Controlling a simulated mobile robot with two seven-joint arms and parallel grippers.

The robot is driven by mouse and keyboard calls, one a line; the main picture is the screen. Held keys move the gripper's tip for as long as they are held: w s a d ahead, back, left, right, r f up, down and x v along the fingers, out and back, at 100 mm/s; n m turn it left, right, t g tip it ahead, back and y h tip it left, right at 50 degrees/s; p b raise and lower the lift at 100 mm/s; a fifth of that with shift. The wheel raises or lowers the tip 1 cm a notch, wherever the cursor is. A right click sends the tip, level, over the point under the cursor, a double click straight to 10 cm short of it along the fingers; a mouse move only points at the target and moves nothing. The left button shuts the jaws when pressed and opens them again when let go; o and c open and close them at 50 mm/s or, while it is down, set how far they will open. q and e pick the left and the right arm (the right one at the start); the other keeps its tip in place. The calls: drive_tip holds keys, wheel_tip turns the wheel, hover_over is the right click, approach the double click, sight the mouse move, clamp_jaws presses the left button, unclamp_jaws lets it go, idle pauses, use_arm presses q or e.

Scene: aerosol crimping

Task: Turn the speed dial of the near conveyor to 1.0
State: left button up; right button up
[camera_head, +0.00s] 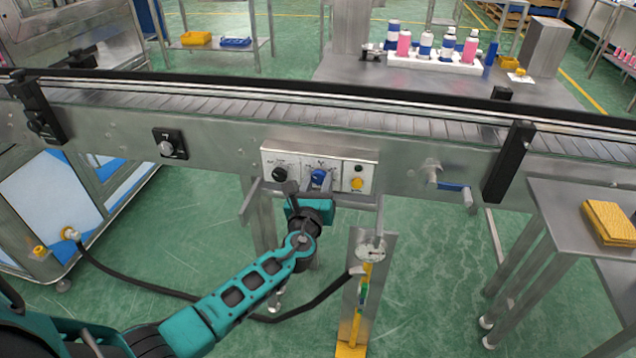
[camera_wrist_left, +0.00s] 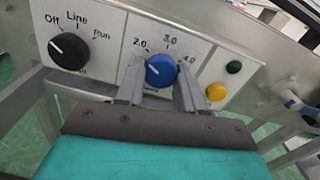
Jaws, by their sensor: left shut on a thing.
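The speed dial is a blue knob (camera_head: 319,177) in the middle of the control panel (camera_head: 348,170) on the near conveyor's front. In the left wrist view the blue dial (camera_wrist_left: 161,70) has the marks 2.0, 3.0 and 4.0 around its top. The lower marks are hidden behind my fingers, and I cannot read the dial's exact setting. My left gripper (camera_wrist_left: 159,88) is shut on the dial, one finger on each side. In the head view the left gripper (camera_head: 305,192) reaches up to the panel from below. My right gripper is out of view.
A black selector knob (camera_wrist_left: 68,50) marked Off, Line and Run is left of the dial. The conveyor belt (camera_head: 390,121) runs above. A grey table (camera_head: 560,195) stands at the right.

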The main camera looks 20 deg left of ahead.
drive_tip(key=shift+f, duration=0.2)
use_arm(q)
drive_tip(key=n+b, duration=0.3)
drive_tip(key=shift+f+n, duration=0.15)
drive_tip(key=shift+n, duration=0.25)
drive_tip(key=n+b, duration=0.1)
drive_tip(key=n, duration=0.1)
drive_tip(key=shift+d+n+b, duration=0.1)
drive_tip(key=shift+n+b, duration=0.2)
drive_tip(key=shift+n, duration=0.1)
drive_tip(key=shift+n+b, duration=0.7)
drive_tip(key=shift+n, duration=0.5)
drive_tip(key=shift+r+n+b, duration=0.2)
drive_tip(key=shift+n+b, duration=0.4)
drive_tip(key=shift+n, duration=0.8)
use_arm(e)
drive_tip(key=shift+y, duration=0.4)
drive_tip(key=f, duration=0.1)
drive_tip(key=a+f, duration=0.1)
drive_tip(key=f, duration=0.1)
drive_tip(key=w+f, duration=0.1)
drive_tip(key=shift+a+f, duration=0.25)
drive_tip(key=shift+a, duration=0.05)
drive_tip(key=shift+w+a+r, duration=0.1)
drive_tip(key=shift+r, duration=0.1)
